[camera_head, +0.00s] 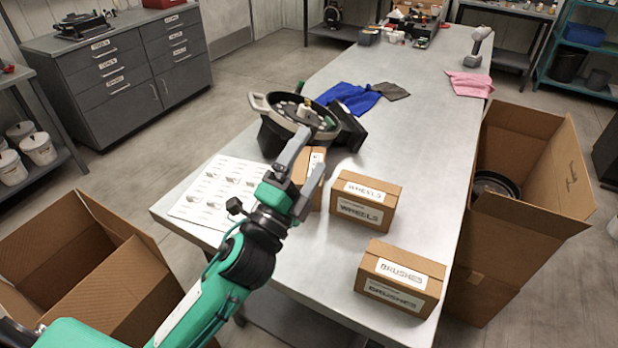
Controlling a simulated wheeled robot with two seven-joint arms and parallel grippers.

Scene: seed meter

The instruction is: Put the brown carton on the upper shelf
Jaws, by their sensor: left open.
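Several brown cartons sit on the grey workbench (420,120). One labelled WHEELS (385,190) stands in the middle, and one labelled BRUSHES (425,268) stands nearer the front right. A third brown carton (317,190) stands left of the WHEELS one, partly hidden behind my left gripper (315,148). My left gripper is open, its fingers pointing away over the bench in front of that third carton; I cannot tell whether they touch it. Shelves show on a teal rack (560,78) at the far right. My right gripper is not in view.
A black seed meter (270,135) stands behind the gripper. A white sheet (215,190), blue cloth (350,98) and pink cloth (468,84) lie on the bench. Large open boxes stand at left (150,260) and right (490,245). The bench's middle right is clear.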

